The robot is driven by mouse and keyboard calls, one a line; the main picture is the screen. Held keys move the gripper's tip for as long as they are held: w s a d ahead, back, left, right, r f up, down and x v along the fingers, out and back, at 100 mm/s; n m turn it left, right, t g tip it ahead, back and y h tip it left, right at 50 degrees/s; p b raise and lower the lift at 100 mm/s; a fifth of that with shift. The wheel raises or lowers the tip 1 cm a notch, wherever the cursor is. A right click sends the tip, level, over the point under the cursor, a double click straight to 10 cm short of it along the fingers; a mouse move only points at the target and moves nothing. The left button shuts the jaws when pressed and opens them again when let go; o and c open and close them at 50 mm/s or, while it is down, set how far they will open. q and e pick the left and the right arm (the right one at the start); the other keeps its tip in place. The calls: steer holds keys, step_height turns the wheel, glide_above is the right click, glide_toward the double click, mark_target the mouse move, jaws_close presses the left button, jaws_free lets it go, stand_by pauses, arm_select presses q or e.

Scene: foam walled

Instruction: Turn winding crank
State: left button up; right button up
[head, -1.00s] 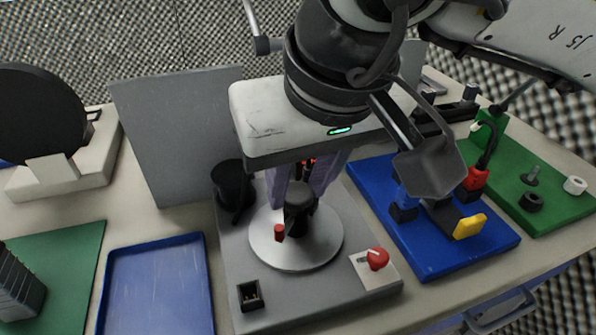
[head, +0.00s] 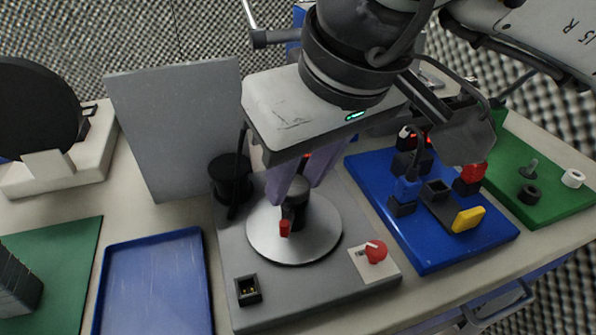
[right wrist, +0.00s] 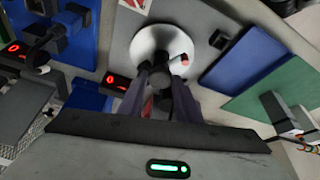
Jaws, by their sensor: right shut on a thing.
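The winding crank has a dark central post (head: 296,188) on a pale round disc (head: 265,238), on a grey base (head: 335,296). A small red peg (head: 285,229) stands at the front left of the post. My right gripper (head: 298,180) comes down from above and behind, its purple fingers at the dark post, shut on the crank. The exact contact is partly hidden. My left gripper is not in view.
A red knob (head: 375,252) and a black socket (head: 248,290) sit on the base's front. A black spool (head: 230,180) stands behind left, before a grey panel (head: 175,125). A blue board (head: 425,258) with connectors is at right, an empty blue tray (head: 152,285) at left.

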steer(key=o, duration=1.1)
steer(key=shift+c, duration=0.2)
steer(key=shift+r, duration=0.1)
steer(key=p+v, duration=0.1)
steer(key=v, duration=0.9)
steer(key=shift+s, duration=0.15)
steer(key=shift+d, duration=0.1)
